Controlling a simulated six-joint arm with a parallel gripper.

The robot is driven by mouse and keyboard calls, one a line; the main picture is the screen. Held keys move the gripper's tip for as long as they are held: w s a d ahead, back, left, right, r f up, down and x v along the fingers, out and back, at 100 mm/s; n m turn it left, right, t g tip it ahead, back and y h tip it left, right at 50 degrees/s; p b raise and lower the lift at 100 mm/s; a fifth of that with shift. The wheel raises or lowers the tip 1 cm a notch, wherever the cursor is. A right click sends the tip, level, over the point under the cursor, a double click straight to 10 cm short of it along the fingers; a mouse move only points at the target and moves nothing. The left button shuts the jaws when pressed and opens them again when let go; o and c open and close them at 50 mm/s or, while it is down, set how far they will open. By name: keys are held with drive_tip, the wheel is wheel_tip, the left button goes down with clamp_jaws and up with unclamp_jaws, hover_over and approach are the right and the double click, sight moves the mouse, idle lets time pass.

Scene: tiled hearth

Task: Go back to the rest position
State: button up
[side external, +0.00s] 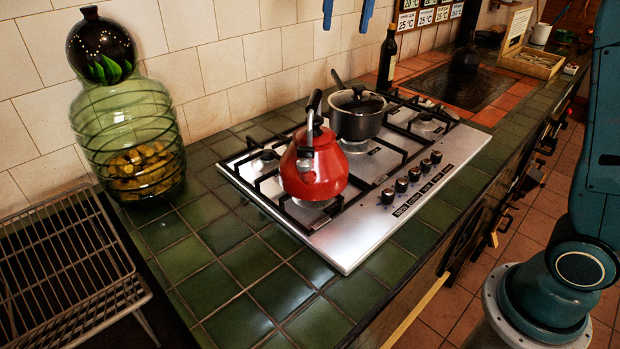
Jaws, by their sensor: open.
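Two blue fingertips of my gripper (345,27) hang into the top edge of the side external view, apart from each other with nothing between them. The rest of my gripper is out of the frame. The fingertips appear in front of the tiled wall, above the stove area in the picture. A red kettle (313,171) stands upright on a front left burner of the steel gas hob (345,257). A dark pot (357,122) with a lid sits on a burner behind it. My gripper is clear of both.
A green glass jar (127,125) with yellow contents and a wire rack (65,265) stand at left. A dark bottle (387,60) stands behind the hob. A wooden box (530,60) is far right. Green tiles (240,290) in front are bare.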

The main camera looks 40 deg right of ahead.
drive_tip(key=s+f+n+t, duration=0.2)
drive_tip(key=s+f+n, duration=0.2)
drive_tip(key=s, duration=0.9)
drive_tip(key=s+d+f+n+t, duration=0.1)
drive_tip(key=s+f+n, duration=0.3)
drive_tip(key=s+f, duration=0.5)
drive_tip(key=s+t, duration=0.1)
drive_tip(key=s, duration=0.3)
drive_tip(key=shift+d+f, duration=0.25)
drive_tip(key=shift+f, duration=0.05)
